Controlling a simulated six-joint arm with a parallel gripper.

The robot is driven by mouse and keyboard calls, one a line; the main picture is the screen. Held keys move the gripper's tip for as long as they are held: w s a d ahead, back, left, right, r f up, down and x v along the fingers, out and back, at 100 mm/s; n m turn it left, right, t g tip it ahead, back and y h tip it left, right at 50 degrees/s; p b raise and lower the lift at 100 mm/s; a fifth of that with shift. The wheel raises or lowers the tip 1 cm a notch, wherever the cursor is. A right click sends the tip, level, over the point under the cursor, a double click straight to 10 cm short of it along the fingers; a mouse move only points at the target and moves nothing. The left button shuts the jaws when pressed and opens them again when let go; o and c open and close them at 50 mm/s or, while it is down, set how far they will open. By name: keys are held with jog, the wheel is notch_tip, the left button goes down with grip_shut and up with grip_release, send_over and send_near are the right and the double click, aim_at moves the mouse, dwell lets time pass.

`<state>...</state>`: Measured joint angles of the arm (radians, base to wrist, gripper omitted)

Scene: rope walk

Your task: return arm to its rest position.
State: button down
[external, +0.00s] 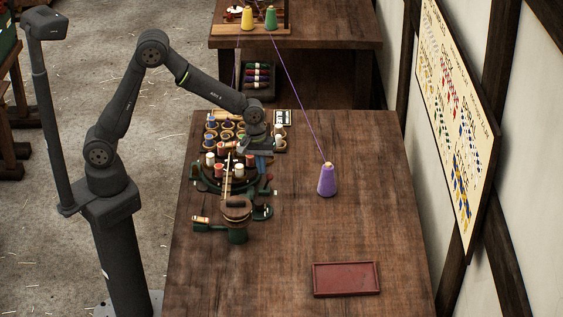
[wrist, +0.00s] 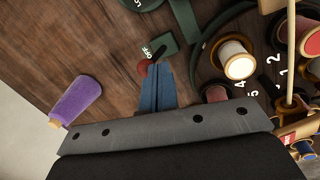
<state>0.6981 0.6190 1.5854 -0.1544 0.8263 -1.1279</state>
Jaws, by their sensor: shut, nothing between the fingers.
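My gripper (external: 262,163) hangs over the dark green bobbin machine on the wooden table, at the end of my bent arm. In the wrist view its blue fingers (wrist: 157,72) are together, with nothing between them. The fingertips overlap a small red disc (wrist: 146,66) beside a green tab with white lettering (wrist: 164,46). I cannot tell whether they touch it.
A purple cone of thread (external: 327,180) stands right of the machine, its thread running up to the back bench. Several spools crowd the round carrier (external: 233,185). A red tray (external: 346,279) lies at front right. The table's right half is mostly clear.

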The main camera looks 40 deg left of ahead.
jog(key=s+a, duration=0.1)
jog(key=s+a+f+t+h, duration=0.1)
jog(key=s+a+f+t, duration=0.1)
jog(key=shift+a+h, duration=0.25)
jog(key=shift+h, duration=0.05)
jog(key=shift+s+a+f+t+h, duration=0.1)
jog(key=shift+a+f+t+h, duration=0.1)
jog(key=shift+t+h, duration=0.1)
jog(key=v, duration=1)
jog(key=shift+d, duration=0.1)
